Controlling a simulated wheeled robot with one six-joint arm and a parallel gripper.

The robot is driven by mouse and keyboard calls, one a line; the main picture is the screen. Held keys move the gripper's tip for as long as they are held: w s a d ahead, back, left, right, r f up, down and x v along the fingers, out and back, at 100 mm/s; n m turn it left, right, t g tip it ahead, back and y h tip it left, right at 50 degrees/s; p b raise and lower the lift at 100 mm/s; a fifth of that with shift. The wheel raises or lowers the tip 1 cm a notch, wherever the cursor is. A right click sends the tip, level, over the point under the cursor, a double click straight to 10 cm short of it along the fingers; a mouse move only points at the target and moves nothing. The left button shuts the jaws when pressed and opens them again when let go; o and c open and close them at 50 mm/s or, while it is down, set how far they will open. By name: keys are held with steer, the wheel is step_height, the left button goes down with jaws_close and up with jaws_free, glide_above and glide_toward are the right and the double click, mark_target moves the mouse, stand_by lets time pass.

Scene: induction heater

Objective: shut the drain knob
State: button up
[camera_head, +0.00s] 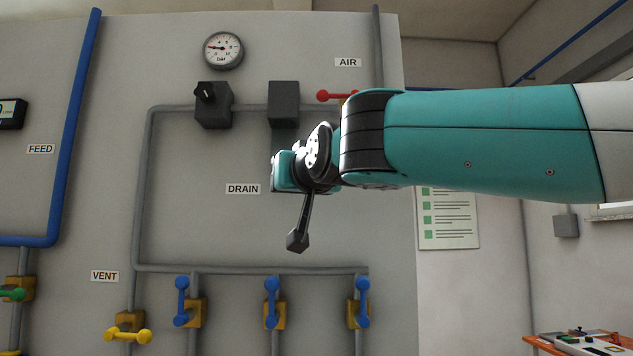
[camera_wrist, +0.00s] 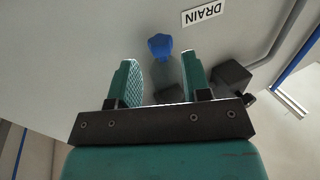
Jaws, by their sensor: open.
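The DRAIN label (camera_head: 242,188) is on the grey wall panel, and it shows upside down in the wrist view (camera_wrist: 202,11). A blue knob (camera_wrist: 160,46) sits near that label and is taken as the drain knob. Its setting cannot be told. In the head view the knob is hidden behind my gripper (camera_head: 284,172), which is up at the panel right of the label. In the wrist view my gripper (camera_wrist: 157,58) is open, its two teal fingers apart. The knob appears between and just beyond the fingertips; no contact is visible.
Above my gripper are a dark box (camera_head: 284,102) and a dark box with a black knob (camera_head: 212,106). A red handle (camera_head: 335,96) is close to my arm. Several blue valve handles (camera_head: 272,300) and a yellow vent handle (camera_head: 128,336) are below.

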steer(key=b+v, duration=0.4)
steer(key=v, duration=0.9)
steer(key=shift+s, duration=0.15)
steer(key=s+d+f+n+g+h, duration=0.1)
steer(key=d+f+n+g, duration=0.3)
steer(key=f, duration=1)
steer(key=s+d+f+m+g, duration=0.1)
steer(key=f+g, duration=0.4)
steer(key=f, duration=0.8)
steer(key=s+d+f+g, duration=0.3)
steer(key=s+f+g, duration=0.1)
steer(key=s+f, duration=0.4)
steer(key=s+d+f+g+h, duration=0.1)
steer(key=s+d+f+g, duration=0.2)
steer(key=s+f, duration=0.5)
steer(key=shift+s+d+f+g, duration=0.15)
steer(key=shift+s+f+g, duration=0.15)
steer(key=shift+s+g, duration=0.3)
